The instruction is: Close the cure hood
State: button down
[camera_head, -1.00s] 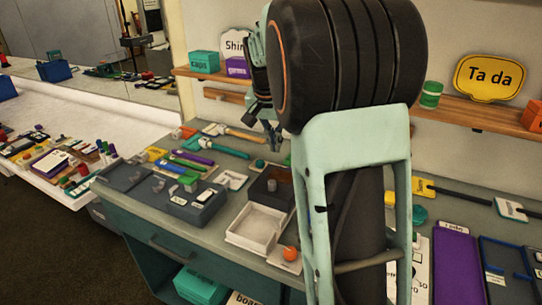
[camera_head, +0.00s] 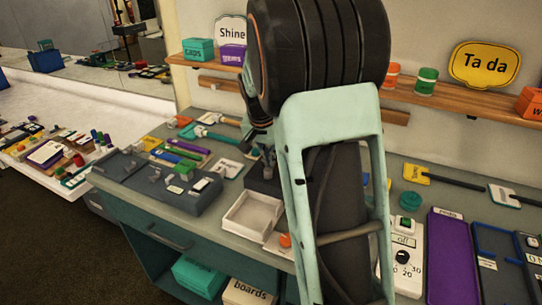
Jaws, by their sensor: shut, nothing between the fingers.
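A dark open-topped box (camera_head: 258,184), which may be the cure hood, stands on the bench behind a white tray. My arm hides its right part, so I cannot tell how its lid stands. My gripper (camera_head: 268,162) is shut and empty, low at the box's back edge as seen here. I cannot tell whether it touches the box. A control box with a green switch marked "off" and a dial (camera_head: 403,257) sits to the right of my arm.
A dark organizer (camera_head: 185,190) with small parts lies left. A purple panel (camera_head: 452,255) and blue-edged tray (camera_head: 500,240) lie right. A shelf (camera_head: 445,95) runs along the wall.

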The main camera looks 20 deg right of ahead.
jog(key=s+a+b, duration=0.3)
jog(key=s+a, duration=0.7)
jog(key=shift+f+b, duration=0.15)
jog(key=shift+b, duration=0.2)
